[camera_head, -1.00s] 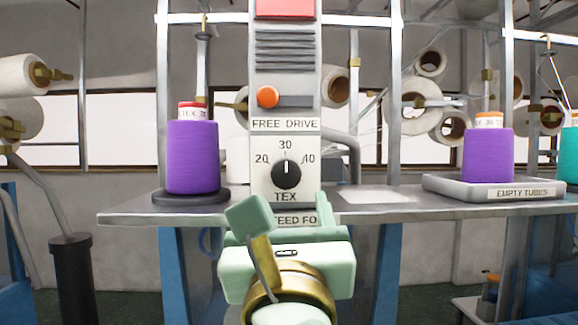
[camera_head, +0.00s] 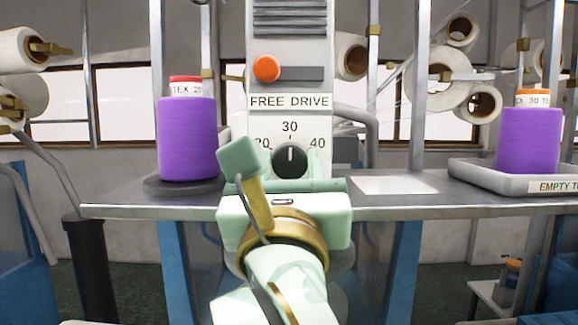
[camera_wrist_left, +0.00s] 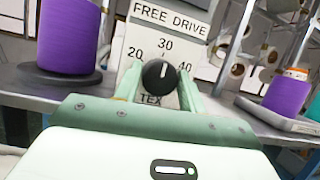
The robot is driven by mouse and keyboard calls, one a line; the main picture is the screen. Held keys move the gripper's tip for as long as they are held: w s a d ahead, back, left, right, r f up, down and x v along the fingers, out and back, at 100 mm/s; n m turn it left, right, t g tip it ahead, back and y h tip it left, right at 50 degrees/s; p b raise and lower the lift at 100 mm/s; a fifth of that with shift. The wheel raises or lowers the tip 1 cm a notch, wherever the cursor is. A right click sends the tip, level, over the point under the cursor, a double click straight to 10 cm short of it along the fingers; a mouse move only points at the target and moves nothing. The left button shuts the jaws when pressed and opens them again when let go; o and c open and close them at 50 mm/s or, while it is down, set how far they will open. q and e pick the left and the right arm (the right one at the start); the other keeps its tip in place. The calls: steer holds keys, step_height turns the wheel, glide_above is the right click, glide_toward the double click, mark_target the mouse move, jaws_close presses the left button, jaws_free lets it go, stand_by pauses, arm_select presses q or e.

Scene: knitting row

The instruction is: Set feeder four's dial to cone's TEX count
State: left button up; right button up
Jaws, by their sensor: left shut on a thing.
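The black dial knob (camera_head: 291,160) sits on a white plate marked 20, 30 and 40. Its white mark points up at 30. My left gripper (camera_head: 290,167) is at the dial, and the left wrist view shows its two fingers shut on the knob (camera_wrist_left: 159,75), one at each side. The word TEX under the knob is partly covered there. A purple cone (camera_head: 187,140) stands left of the dial on a dark round base. My right gripper is not in view.
An orange button (camera_head: 267,68) sits above the FREE DRIVE label. A second purple cone (camera_head: 530,138), its tube marked TEX 30, stands in the empty-tubes tray (camera_head: 484,172) on the right. A pale card (camera_head: 394,185) lies on the metal shelf (camera_head: 120,200).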

arm_select(q)
steer(key=shift+f+n, duration=0.1)
steer(key=shift+n, duration=0.4)
steer(key=n+y+b, duration=0.1)
steer(key=n+y, duration=0.1)
steer(key=shift+d+n+b, duration=0.1)
steer(key=shift+n+b, duration=0.25)
steer(key=shift+n, duration=0.05)
steer(key=n+y, duration=0.1)
steer(key=n, duration=0.1)
steer(key=shift+n+g+y, duration=0.3)
steer(key=shift+n, duration=0.6)
steer(key=n, duration=0.1)
steer(key=n+y+p, duration=0.1)
steer(key=n, duration=0.1)
steer(key=n+g+y, duration=0.1)
steer(key=shift+r+n+p, duration=0.25)
steer(key=shift+n+p, duration=0.15)
steer(key=shift+d+f+n+g+y+p, duration=0.1)
steer(key=shift+n+g+y+p, duration=0.35)
steer(key=shift+n, duration=0.5)
steer(key=shift+n+g+y+p, duration=0.3)
steer(key=shift+n+p, duration=0.2)
steer(key=shift+n, duration=0.45)
steer(key=shift+n+y, duration=0.25)
steer(key=shift+n, duration=0.05)
